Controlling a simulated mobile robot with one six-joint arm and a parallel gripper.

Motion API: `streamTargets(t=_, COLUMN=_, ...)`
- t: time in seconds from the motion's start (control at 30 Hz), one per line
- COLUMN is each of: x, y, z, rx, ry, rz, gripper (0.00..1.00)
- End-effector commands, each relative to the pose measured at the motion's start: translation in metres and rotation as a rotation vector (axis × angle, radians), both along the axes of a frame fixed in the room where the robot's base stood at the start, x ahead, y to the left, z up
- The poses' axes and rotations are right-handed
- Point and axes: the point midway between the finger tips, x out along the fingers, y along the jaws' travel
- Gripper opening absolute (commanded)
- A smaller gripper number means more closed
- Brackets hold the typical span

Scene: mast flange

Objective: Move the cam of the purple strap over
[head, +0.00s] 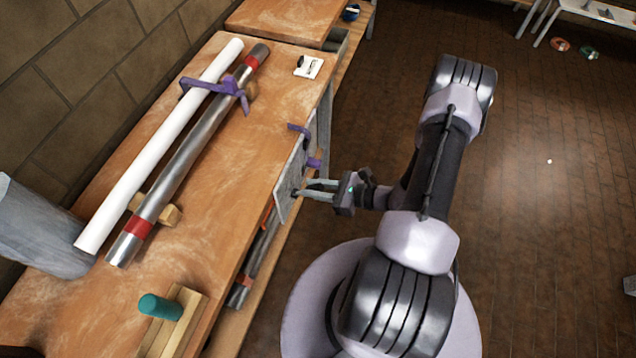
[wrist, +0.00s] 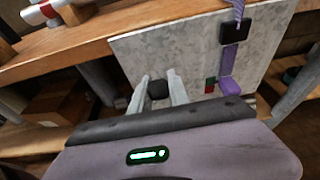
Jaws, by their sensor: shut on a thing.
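A purple strap (head: 298,128) comes over the bench edge and down the front of a grey panel (head: 291,183). In the wrist view, the strap (wrist: 235,58) passes through a black buckle (wrist: 234,30), and a wider purple piece (wrist: 230,86) sits at its lower end. I cannot tell which part is the cam. My gripper (head: 300,189) is at the panel's face, below and apart from the strap. In the wrist view, its fingers (wrist: 160,82) are closed around a dark knob (wrist: 158,91) on the panel, left of the strap. A small red and green mark (wrist: 210,84) is between them.
On the bench (head: 220,185) lie a white tube (head: 160,145) and a metal mast (head: 185,165) with red bands, with another purple strap (head: 215,86) across them. The brick floor (head: 540,160) right of my arm is largely clear.

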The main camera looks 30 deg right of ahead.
Motion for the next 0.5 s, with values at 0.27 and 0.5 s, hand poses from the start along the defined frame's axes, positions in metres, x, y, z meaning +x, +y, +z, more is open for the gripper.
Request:
streamTargets(t=0.27, x=0.014, y=0.012, z=0.019, rx=-0.138, ry=0.176, rz=0.004, gripper=0.00)
streamTargets(t=0.5, x=0.024, y=0.019, z=0.021, rx=-0.231, ry=0.294, rz=0.003, gripper=0.00)
